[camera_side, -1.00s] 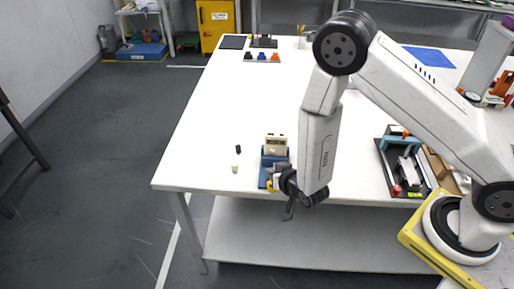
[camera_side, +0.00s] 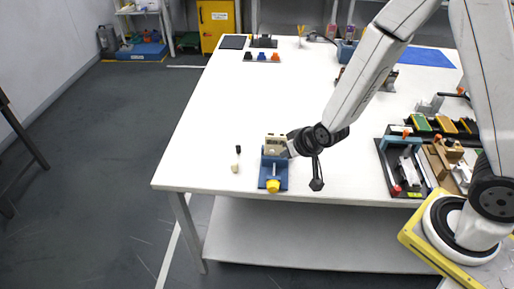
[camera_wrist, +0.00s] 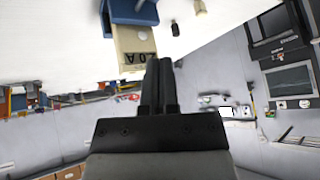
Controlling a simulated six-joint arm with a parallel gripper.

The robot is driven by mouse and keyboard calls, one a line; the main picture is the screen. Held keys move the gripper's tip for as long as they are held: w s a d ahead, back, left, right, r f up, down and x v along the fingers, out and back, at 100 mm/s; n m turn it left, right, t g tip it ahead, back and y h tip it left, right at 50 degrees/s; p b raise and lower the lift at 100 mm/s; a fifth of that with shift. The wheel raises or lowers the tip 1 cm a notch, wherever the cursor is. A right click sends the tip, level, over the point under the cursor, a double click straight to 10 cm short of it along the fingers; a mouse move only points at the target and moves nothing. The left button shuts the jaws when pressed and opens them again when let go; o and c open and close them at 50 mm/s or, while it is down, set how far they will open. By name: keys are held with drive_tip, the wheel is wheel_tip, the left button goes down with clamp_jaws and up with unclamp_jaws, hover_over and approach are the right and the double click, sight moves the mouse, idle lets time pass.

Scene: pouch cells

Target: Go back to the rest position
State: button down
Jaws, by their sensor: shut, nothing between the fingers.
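My gripper (camera_wrist: 160,75) shows in the wrist view with its two dark fingers close together and nothing between them. In the side view, my dark wrist is above the table's front part, just right of a blue fixture (camera_side: 269,172). The fixture has a yellow knob (camera_side: 272,186) at its front and a beige block (camera_side: 276,143) at its back. In the wrist view the beige block (camera_wrist: 133,45), with dark lettering, lies just beyond my fingertips. I cannot tell the exact gap between them.
A small black peg (camera_side: 238,149) and a beige peg (camera_side: 235,169) are left of the fixture. Several fixtures crowd the table's right side, including a black tray (camera_side: 393,178). A blue mat (camera_side: 428,57) lies at the back right. The table's middle left is clear.

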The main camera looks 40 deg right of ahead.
drive_tip(key=s+d+r+n+g, duration=0.2)
drive_tip(key=s+d+r+g, duration=0.2)
drive_tip(key=s+r, duration=0.3)
drive_tip(key=s+d, duration=0.1)
drive_tip(key=s, duration=0.3)
drive_tip(key=shift+d+r+g, duration=0.2)
drive_tip(key=shift+r+g, duration=0.15)
drive_tip(key=shift+g, duration=0.05)
idle(0.7)
